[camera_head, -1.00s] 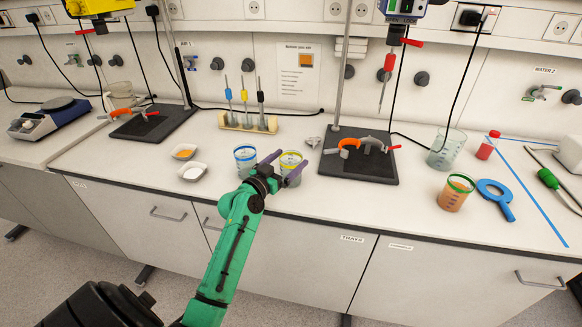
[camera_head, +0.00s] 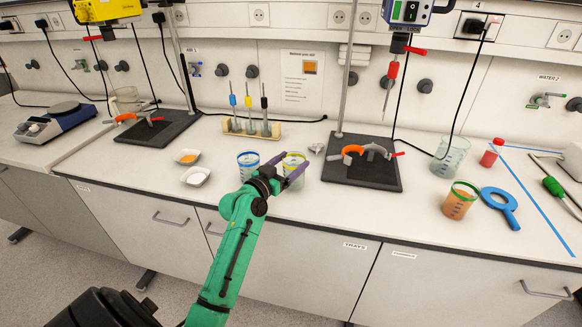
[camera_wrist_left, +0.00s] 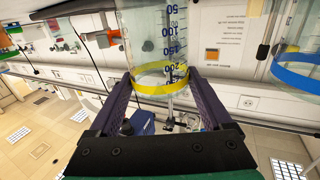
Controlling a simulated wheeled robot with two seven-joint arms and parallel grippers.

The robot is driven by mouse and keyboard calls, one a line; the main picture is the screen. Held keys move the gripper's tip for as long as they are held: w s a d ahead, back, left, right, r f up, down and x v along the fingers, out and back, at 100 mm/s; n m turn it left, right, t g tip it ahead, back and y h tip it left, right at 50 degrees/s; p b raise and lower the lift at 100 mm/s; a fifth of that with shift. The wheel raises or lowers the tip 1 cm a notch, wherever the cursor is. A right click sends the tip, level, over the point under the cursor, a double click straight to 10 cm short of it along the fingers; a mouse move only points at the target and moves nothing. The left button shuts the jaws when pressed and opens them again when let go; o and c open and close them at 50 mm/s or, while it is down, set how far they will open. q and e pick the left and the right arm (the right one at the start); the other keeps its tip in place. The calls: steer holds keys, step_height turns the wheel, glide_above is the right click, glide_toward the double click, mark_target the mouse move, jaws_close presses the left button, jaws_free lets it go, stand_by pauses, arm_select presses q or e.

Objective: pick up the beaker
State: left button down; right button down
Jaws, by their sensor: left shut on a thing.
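A clear beaker with a yellow band (camera_head: 294,157) is held at the bench's front, right of the stirring-blue one. My left gripper (camera_head: 289,169) is shut on it, with one finger on each side. In the left wrist view the beaker (camera_wrist_left: 152,40) stands between the fingers (camera_wrist_left: 163,95), its yellow band close to them and its blue volume marks visible. A similar beaker with a blue band (camera_head: 248,162) stands just left of it; it also shows in the left wrist view (camera_wrist_left: 298,75). My right gripper is not in view.
Two small dishes, one with orange powder (camera_head: 187,157) and one with white (camera_head: 195,176), lie to the left. A pipette rack (camera_head: 240,127) stands behind.

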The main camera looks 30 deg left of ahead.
arm_select(q)
step_height(320, 180, up, 18)
steer(key=shift+r+b, duration=0.2)
steer(key=shift+b, duration=0.15)
stand_by(0.5)
